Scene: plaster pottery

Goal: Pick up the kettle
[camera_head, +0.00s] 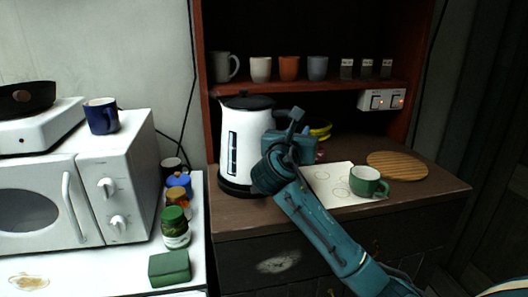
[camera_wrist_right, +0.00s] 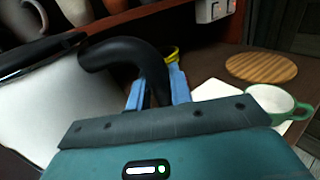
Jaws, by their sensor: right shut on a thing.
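The white kettle (camera_head: 247,148) with a black lid and black base stands upright on the wooden cabinet top in the head view. Its white body (camera_wrist_right: 60,100) and black curved handle (camera_wrist_right: 128,52) fill the left and middle of the right wrist view. My right gripper (camera_wrist_right: 158,95) has its blue fingers on either side of the handle's lower part, shut on it. In the head view my right gripper (camera_head: 290,146) is at the kettle's right side and hides most of the handle. The kettle appears to be resting on its base. My left gripper is not in view.
A green mug (camera_head: 368,182) stands by a white paper (camera_head: 328,186) and a round wooden board (camera_head: 397,165) to the right. Several mugs line the shelf above (camera_head: 330,84). A microwave (camera_head: 110,185) and jars (camera_head: 175,225) stand left. Something yellow (camera_head: 321,130) lies behind my gripper.

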